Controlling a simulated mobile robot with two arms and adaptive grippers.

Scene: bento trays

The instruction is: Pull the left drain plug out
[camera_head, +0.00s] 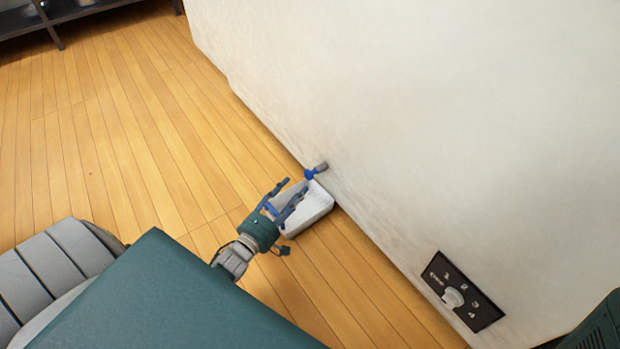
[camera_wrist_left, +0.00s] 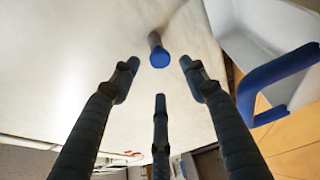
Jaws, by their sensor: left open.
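A blue plug (camera_head: 310,174) sits at the end of a short grey spout (camera_head: 321,166) low on the pale wall; only one such plug is in view. In the left wrist view the round blue plug end (camera_wrist_left: 160,60) faces the camera, with the grey spout (camera_wrist_left: 154,40) behind it. My left gripper (camera_head: 292,190) is open and empty, its fingers pointing toward the plug with a gap between. In the left wrist view its spread fingers (camera_wrist_left: 160,82) frame the plug without touching it. My right gripper is not in view.
A white bin (camera_head: 318,203) with a blue handle (camera_wrist_left: 282,77) stands on the wood floor under the spout, close beside my left fingers. A black dial panel (camera_head: 463,291) is on the wall at lower right. A dark shelf (camera_head: 45,18) stands far left. Floor at left is clear.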

